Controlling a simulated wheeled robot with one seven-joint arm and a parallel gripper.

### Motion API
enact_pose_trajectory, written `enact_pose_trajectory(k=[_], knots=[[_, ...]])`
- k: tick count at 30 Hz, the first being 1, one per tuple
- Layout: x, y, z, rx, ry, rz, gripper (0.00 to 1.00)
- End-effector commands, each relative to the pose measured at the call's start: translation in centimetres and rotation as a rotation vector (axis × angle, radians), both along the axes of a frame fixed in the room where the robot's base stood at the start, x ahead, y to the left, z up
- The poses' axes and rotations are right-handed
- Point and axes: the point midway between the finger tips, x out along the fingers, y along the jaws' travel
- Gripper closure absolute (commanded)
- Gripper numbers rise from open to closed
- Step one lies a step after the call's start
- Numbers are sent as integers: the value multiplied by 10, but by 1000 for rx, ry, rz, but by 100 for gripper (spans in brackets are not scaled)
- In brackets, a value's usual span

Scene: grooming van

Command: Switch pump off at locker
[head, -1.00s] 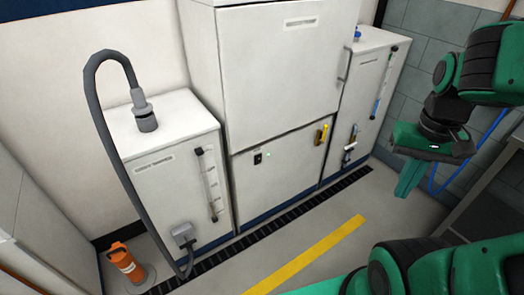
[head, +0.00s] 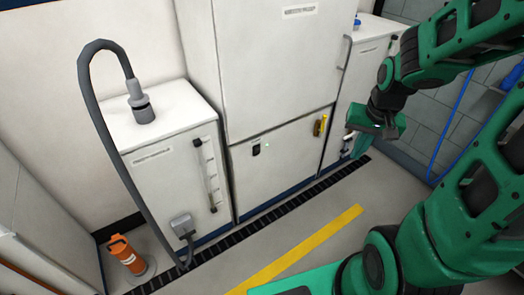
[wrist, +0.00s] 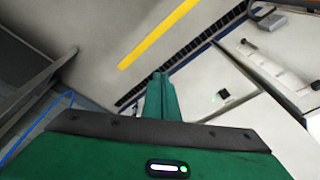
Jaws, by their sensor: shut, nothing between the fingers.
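The white locker (head: 285,165) stands in the middle of the head view, between two lower white cabinets. On its lower door is a small black switch (head: 256,150) with a green light beside it. A yellow handle (head: 320,125) sits at the door's right side. My gripper (head: 361,147) is shut and empty, in front of the right cabinet, to the right of the yellow handle and apart from the switch. In the wrist view my shut fingers (wrist: 161,98) point toward the floor drain, and the dark switch (wrist: 223,94) with its green light shows to their right.
An orange cylinder (head: 125,255) stands on the floor at the left. A grey hose (head: 95,110) arches over the left cabinet (head: 165,165). A dark drain grate (head: 270,215) runs along the cabinet fronts. The floor around the yellow stripe (head: 300,250) is clear.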

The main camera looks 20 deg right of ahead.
Motion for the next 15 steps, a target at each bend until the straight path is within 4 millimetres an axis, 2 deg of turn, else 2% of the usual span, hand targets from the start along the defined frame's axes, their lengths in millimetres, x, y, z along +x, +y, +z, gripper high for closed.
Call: enact_pose_trajectory(k=[1,6,15], knots=[[17,4,-14,12,-18,-3,100],[77,25,-53,73,-123,-29,100],[161,75,-122,265,-304,-149,100]])
